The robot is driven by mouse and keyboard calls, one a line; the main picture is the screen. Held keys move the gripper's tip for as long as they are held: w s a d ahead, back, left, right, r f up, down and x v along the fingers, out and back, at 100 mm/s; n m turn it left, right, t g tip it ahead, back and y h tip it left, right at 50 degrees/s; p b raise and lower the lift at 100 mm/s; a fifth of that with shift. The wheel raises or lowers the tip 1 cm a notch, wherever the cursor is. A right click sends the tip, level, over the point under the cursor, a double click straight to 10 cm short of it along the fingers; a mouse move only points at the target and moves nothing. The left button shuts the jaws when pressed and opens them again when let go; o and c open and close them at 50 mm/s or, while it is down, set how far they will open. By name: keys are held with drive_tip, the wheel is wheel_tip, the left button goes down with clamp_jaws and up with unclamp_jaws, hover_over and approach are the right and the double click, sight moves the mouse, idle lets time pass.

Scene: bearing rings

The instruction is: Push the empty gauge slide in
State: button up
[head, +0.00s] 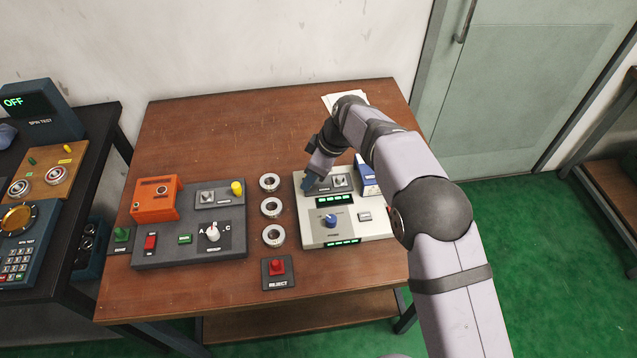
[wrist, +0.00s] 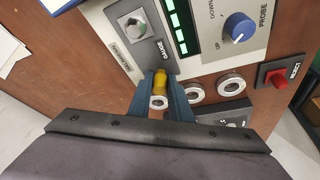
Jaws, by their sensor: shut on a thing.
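The gauge slide is a grey plate marked GAUGE in the wrist view (wrist: 147,48). It lies on the white gauge unit (head: 312,232), and its silver post (wrist: 132,25) carries no ring. In the head view the slide (head: 347,187) is partly covered by my arm. My gripper (wrist: 160,88) is shut on the yellow knob (wrist: 160,78) at the slide's end, one finger on each side. In the head view my gripper (head: 309,184) is at the left edge of the gauge unit, and the knob is hidden there.
Three bearing rings (head: 271,207) lie in a column on the table, left of the gauge unit. A red REJECT button box (head: 278,272) stands in front. A dark grey panel (head: 165,253) with an orange block (head: 155,211) is farther left. A blue-and-white box (head: 370,187) stands right of the slide.

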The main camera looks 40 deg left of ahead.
sight(345, 181)
drive_tip(key=shift+w+d+f, duration=0.25)
drive_tip(key=shift+w+d, duration=1.25)
drive_tip(key=shift+d, duration=0.2)
drive_tip(key=shift+w+d+f, duration=0.2)
drive_tip(key=shift+w+d, duration=1.3)
drive_tip(key=shift+d, duration=0.15)
drive_tip(key=shift+w+d, duration=0.2)
drive_tip(key=o, duration=0.7)
drive_tip(key=shift+r, duration=0.1)
drive_tip(key=shift+w+r+p, duration=0.15)
drive_tip(key=shift+r+p, duration=0.8)
drive_tip(key=shift+r, duration=0.65)
drive_tip(key=shift+a+r+p, duration=0.15)
drive_tip(key=shift+r+p, duration=0.55)
drive_tip(key=shift+r, duration=0.35)
drive_tip(key=shift+a+r+p, duration=0.1)
drive_tip(key=shift+r+p, duration=0.55)
drive_tip(key=shift+r, duration=0.4)
